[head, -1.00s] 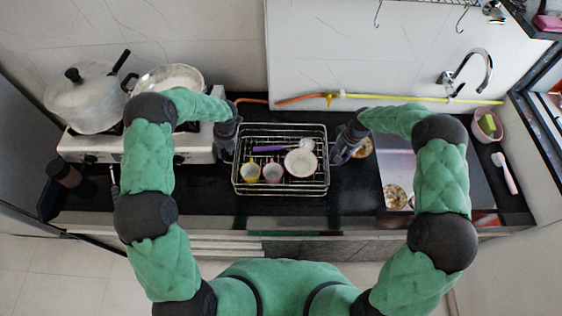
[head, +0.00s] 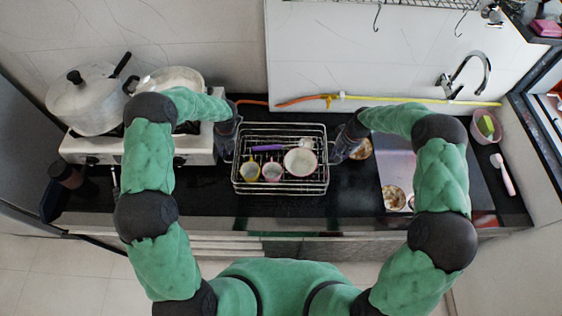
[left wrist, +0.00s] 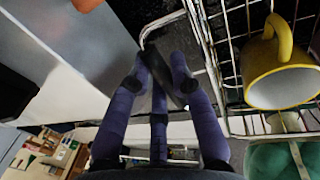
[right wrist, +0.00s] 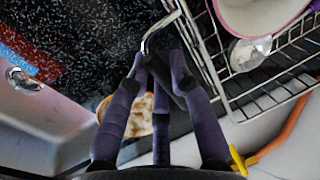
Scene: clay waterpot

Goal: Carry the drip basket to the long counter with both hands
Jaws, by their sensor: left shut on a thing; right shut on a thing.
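The drip basket (head: 281,190) is a silver wire rack at the middle of the dark long counter (head: 350,196). It holds a yellow mug (head: 250,173), a pink mug (head: 272,172), a white bowl (head: 300,162), a purple-handled utensil (head: 268,148) and a spoon (head: 306,144). My left gripper (head: 229,154) is shut on the basket's left end handle; the left wrist view (left wrist: 160,75) shows its fingers around the wire. My right gripper (head: 337,154) is shut on the right end handle, also in the right wrist view (right wrist: 160,68). Whether the basket's underside touches the counter is unclear.
A stove with a large pot (head: 88,98) and a pan (head: 168,78) stands at left. A yellow-orange hose (head: 380,98) runs along the back wall. Dark counter shows in front of the basket.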

